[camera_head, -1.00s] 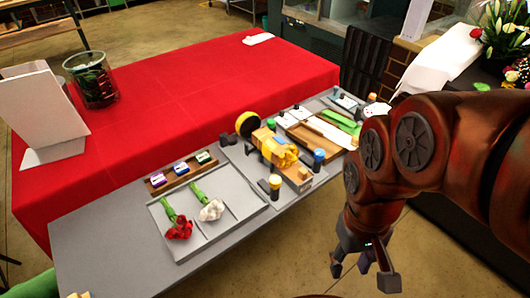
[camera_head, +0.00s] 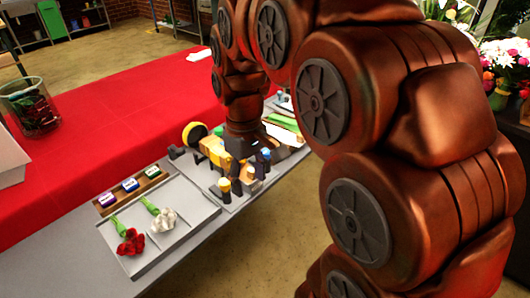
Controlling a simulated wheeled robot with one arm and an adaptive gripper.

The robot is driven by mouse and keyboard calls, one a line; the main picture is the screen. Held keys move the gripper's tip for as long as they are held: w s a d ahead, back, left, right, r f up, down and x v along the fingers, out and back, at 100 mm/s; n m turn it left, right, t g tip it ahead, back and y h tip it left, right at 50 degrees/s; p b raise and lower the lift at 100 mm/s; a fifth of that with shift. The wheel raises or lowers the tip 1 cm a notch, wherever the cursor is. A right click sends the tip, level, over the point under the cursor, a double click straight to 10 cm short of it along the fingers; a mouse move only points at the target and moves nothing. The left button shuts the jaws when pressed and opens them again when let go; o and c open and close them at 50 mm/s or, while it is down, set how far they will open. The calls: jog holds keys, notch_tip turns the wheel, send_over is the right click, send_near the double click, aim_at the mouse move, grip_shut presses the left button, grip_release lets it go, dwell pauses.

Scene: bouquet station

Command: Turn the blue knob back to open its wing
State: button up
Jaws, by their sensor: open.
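The blue knob (camera_head: 265,156) is a small upright post with a blue top, at the right side of the fixture. A similar post with a yellow top (camera_head: 224,185) stands at the fixture's front. The fixture (camera_head: 214,150) has yellow and wooden parts and sits on the grey bench. My gripper (camera_head: 250,163) points down over the fixture, close to the blue knob. It is open, but its fingers are small, dark and partly lost among the fixture's parts. I cannot tell whether a finger touches the knob. The position of the blue knob's wing is unclear.
A grey tray (camera_head: 200,207) with a red flower (camera_head: 131,242) and a white flower (camera_head: 163,219) lies to the left. A rack of small coloured blocks (camera_head: 130,186) stands behind it. A glass vase (camera_head: 33,110) stands on the red table (camera_head: 100,115). My arm covers the right side.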

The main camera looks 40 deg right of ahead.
jog(key=w+d+n+b, duration=0.1)
jog(key=w+d+b, duration=0.1)
jog(key=w+d, duration=0.5)
jog(key=n+t+b, duration=0.1)
send_over(266, 151)
jog(key=shift+s+a+f, duration=0.1)
jog(key=shift+a+f, duration=0.15)
jog(key=shift+f, duration=0.4)
jog(key=shift+w+d+f, duration=0.1)
jog(key=shift+w+d, duration=0.15)
jog(key=shift+d, duration=0.25)
jog(key=shift+s+a+f+p, duration=0.1)
jog(key=shift+f+p, duration=0.1)
jog(key=shift+f, duration=1.7)
jog(key=shift+a+f+p, duration=0.1)
jog(key=shift+f+p, duration=0.05)
jog(key=shift+f, duration=1.75)
jog(key=shift+c, duration=0.3)
grip_shut()
